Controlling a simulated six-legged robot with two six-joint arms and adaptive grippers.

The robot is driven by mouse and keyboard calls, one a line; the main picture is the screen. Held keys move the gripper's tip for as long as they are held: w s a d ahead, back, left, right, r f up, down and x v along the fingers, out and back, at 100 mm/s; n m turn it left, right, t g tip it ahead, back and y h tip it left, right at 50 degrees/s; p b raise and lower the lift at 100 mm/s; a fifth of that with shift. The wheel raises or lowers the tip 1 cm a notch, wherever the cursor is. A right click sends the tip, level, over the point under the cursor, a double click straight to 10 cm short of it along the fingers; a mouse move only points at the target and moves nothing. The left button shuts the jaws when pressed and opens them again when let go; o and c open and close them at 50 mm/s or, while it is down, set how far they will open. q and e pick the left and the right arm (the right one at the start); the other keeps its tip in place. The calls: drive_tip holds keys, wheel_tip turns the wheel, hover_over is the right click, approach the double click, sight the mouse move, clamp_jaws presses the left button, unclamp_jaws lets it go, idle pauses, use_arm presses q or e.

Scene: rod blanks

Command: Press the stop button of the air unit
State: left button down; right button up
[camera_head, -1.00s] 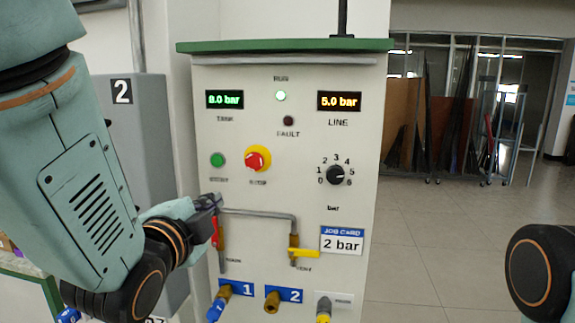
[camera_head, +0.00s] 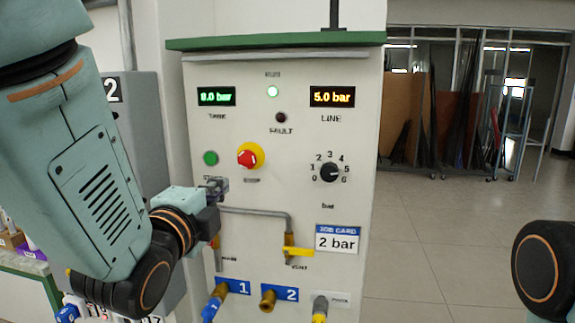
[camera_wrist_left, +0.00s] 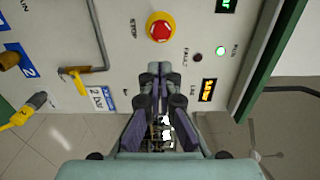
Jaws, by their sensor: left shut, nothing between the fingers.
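The red stop button (camera_head: 248,157) with its yellow collar sits on the front panel of the air unit (camera_head: 290,225), right of the green start button (camera_head: 210,158). In the left wrist view the stop button (camera_wrist_left: 160,28) lies straight ahead of the fingertips. My left gripper (camera_head: 218,186) is below and left of the stop button, apart from it in the picture. Its fingers (camera_wrist_left: 161,70) are shut and empty. The gap to the panel is hard to judge. My right gripper is out of view.
A grey pipe (camera_head: 255,211) and a yellow valve handle (camera_head: 298,251) stick out below the buttons. The dial (camera_head: 329,172) is to the right. The green run lamp (camera_head: 272,91) is lit. The displays read 8.0 bar and 5.0 bar. Open floor (camera_head: 440,240) lies right of the unit.

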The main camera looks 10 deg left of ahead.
use_arm(q)
drive_tip(key=p, duration=0.1)
approach(246, 162)
drive_tip(key=w+p, duration=0.1)
drive_tip(key=w, duration=0.4)
drive_tip(key=shift+w+d+r+p, duration=0.1)
drive_tip(key=shift+w+r+p, duration=0.05)
drive_tip(key=shift+w+p, duration=0.15)
drive_tip(key=shift+w+a, duration=0.3)
drive_tip(key=shift+w, duration=0.1)
drive_tip(key=shift+w+d, duration=0.1)
drive_tip(key=shift+w, duration=0.2)
drive_tip(key=shift+d, duration=0.3)
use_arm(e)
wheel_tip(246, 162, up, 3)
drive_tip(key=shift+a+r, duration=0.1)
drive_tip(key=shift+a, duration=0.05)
use_arm(q)
drive_tip(key=shift+a, duration=0.1)
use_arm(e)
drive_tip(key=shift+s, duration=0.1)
